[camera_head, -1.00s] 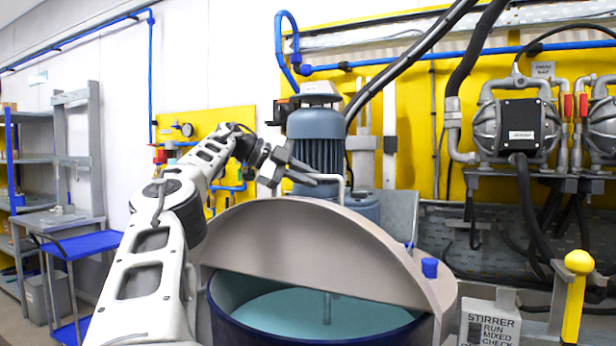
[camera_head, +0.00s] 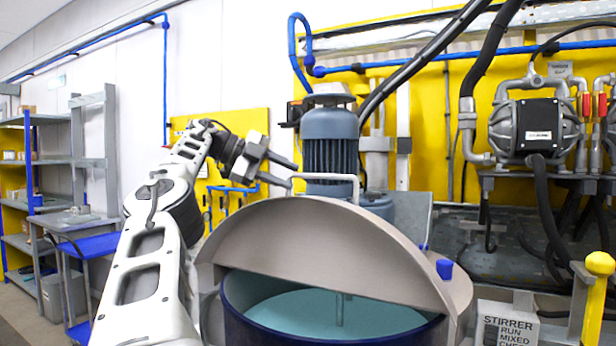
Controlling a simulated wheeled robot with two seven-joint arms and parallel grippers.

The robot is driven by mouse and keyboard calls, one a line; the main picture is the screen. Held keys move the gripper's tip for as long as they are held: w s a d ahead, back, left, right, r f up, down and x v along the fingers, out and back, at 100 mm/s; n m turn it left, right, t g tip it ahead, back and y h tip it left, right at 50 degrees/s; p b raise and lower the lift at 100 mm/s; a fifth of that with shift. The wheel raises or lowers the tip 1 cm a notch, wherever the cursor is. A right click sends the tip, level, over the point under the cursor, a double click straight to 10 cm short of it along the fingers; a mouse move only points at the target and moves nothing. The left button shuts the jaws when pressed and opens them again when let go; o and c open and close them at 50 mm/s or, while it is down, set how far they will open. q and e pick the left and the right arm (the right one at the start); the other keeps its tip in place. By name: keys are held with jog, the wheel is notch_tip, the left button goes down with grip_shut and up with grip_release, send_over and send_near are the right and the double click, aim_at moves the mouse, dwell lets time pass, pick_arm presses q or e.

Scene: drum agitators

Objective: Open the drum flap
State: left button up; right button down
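The drum (camera_head: 262,332) is dark blue and stands at the bottom centre with pale teal contents and a stirrer shaft. Its grey lid has a half-round flap (camera_head: 330,236) raised and tilted up, so the drum's front opening shows. The flap's bar handle (camera_head: 322,178) is at its top edge. My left gripper (camera_head: 284,174) is just left of the handle, its fingers apart and pointing right, holding nothing that I can see. The grey motor (camera_head: 331,140) stands behind the flap. My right gripper is out of view.
A sign box (camera_head: 507,324) and a yellow-topped lever (camera_head: 598,265) stand at the right. Pumps (camera_head: 535,130) and hoses line the back wall. A shelf (camera_head: 70,160) and a blue cart (camera_head: 88,246) are at the left.

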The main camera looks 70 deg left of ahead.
pick_arm(q)
jog(key=s, duration=0.2)
jog(key=s+a, duration=0.1)
jog(key=s, duration=0.1)
jog(key=shift+s+p, duration=0.35)
jog(key=shift+p, duration=0.05)
